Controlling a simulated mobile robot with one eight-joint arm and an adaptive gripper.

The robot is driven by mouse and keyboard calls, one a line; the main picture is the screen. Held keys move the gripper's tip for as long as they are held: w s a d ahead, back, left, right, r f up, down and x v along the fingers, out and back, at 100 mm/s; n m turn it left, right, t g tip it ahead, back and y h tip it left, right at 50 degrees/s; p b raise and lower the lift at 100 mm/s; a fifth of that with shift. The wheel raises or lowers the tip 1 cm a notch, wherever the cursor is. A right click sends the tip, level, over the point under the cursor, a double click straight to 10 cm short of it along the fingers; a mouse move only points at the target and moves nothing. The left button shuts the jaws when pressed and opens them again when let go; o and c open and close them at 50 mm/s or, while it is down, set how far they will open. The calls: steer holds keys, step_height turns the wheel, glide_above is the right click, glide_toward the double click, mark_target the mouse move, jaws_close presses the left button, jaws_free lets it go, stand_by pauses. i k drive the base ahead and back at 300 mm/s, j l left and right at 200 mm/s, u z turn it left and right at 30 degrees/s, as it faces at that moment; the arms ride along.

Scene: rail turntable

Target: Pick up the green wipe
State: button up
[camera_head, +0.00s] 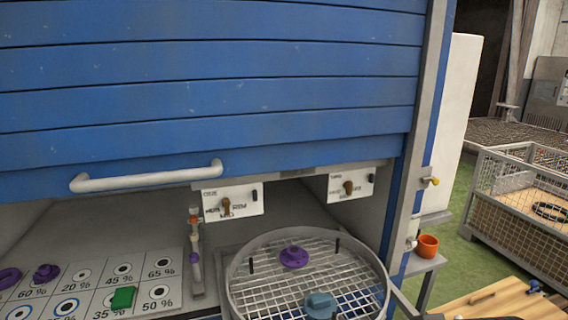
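The green wipe (122,298) appears as a small green block at the lower left. It lies on a light board (90,294) marked with circles and percentage labels, beside the "35" and "50 %" marks. Its top and front face show, and nothing covers it. My gripper is not seen in this view.
A raised blue slatted shutter (210,80) with a white bar handle (146,177) hangs over the board. A round wire-mesh basket (262,296) at right holds a purple part (293,256) and a blue-grey part (320,305). Purple parts (46,273) sit left. An orange cup (427,246) stands right.

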mark_target(123, 297)
steer(key=u, duration=1.6)
